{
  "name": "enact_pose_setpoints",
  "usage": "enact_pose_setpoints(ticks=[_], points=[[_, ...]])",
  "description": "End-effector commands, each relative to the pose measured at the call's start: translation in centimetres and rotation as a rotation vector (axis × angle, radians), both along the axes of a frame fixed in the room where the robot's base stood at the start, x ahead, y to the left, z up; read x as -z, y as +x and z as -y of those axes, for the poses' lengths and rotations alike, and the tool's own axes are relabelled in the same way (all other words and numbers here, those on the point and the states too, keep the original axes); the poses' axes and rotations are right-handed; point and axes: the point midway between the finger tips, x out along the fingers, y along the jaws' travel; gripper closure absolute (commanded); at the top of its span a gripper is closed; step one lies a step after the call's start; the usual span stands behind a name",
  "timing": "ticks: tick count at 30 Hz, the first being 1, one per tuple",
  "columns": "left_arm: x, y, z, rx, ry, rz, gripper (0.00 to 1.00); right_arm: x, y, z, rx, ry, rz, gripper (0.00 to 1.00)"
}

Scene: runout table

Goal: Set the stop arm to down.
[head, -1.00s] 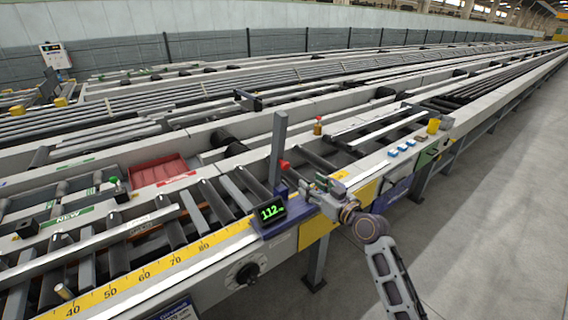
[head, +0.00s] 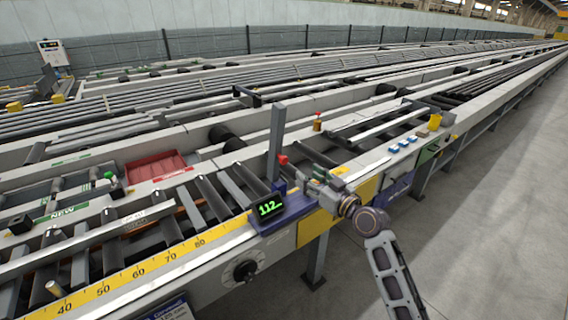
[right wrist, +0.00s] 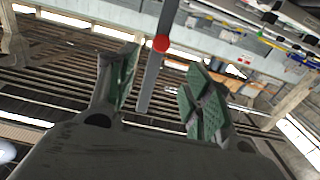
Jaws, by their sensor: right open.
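The stop arm (head: 276,140) is a grey bar standing upright beside the display on the near rail, with a red knob (head: 283,160) low on its right side. My right gripper (head: 304,172) is open, just right of the knob. In the right wrist view the open right gripper (right wrist: 160,95) has green-padded fingers to either side. The grey bar (right wrist: 147,90) and red knob (right wrist: 161,44) show in the gap between them, and I see no finger closed on either. My left gripper is out of view.
The display (head: 269,207) reading 112 sits left of my gripper, above a yellow scale (head: 140,270) and a black dial (head: 244,268). Blue buttons (head: 403,142) are further right. The floor at right is clear.

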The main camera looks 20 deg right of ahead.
Motion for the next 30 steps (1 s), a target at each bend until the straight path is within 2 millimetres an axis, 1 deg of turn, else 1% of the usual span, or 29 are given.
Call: enact_pose_setpoints(ticks=[2,9,13,17,22,30], points=[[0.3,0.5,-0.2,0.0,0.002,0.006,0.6,0.3,0.0,0.0,0.0,0.0,0.0,0.5],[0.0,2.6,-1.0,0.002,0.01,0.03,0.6,0.3,0.0,0.0,0.0,0.0,0.0,0.5],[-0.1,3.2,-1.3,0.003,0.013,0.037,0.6,0.3,0.0,0.0,0.0,0.0,0.0,0.5],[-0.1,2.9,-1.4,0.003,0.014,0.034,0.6,0.3,0.1,0.0,0.0,0.0,0.0,0.5],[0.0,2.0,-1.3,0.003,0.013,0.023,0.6,0.3,0.5,-0.1,0.001,0.001,0.001,0.5],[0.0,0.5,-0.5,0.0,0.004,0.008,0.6,0.3,2.1,-0.7,0.001,0.003,0.001,0.5]])
